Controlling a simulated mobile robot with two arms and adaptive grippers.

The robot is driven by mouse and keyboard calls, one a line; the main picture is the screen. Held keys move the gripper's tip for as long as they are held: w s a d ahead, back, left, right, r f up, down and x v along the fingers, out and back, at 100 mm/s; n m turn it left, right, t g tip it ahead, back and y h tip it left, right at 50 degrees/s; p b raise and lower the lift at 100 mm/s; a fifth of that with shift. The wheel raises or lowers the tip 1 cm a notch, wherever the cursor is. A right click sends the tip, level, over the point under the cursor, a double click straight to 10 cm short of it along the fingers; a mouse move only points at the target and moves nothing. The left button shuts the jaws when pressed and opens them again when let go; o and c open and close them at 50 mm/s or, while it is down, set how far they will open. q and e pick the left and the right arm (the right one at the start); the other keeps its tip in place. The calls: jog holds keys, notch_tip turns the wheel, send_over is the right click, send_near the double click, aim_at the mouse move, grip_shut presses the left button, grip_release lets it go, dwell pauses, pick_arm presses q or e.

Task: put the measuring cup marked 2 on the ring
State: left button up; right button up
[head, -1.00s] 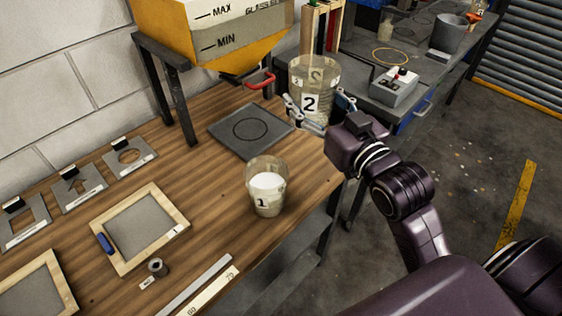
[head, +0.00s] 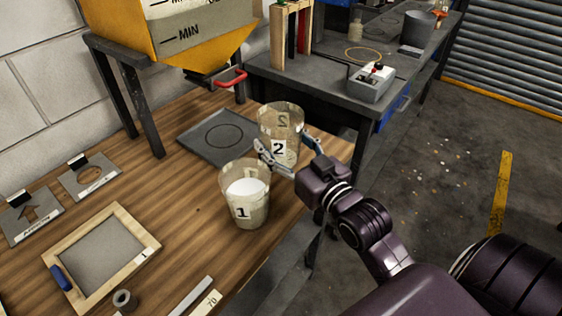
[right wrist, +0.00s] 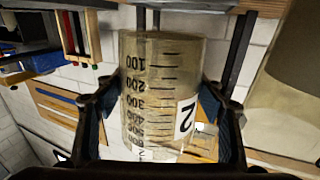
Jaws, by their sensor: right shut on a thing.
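The clear measuring cup marked 2 (head: 281,122) is in my right gripper (head: 290,153), which is shut around its sides. The cup is roughly upright, just right of a dark square plate (head: 190,137) with a thin ring (head: 223,135) drawn on it. I cannot tell whether its base touches the table. In the right wrist view the cup (right wrist: 160,85) sits between the two finger pads of the gripper (right wrist: 157,108), its scale and 2 label showing. The measuring cup marked 1 (head: 243,205), with white contents, stands in front, close to my fingers. My left gripper is out of view.
A yellow hopper (head: 205,50) on dark legs with a red handle (head: 232,80) stands behind the plate. A framed screen (head: 103,250) and stencil plates (head: 90,175) lie left. A back bench holds a loose brass-coloured ring (head: 363,55) and a switch box (head: 372,83).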

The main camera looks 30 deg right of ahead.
jog(key=shift+f, duration=2.55)
jog(key=shift+f+b, duration=0.2)
jog(key=shift+b, duration=0.1)
jog(key=o, duration=1.6)
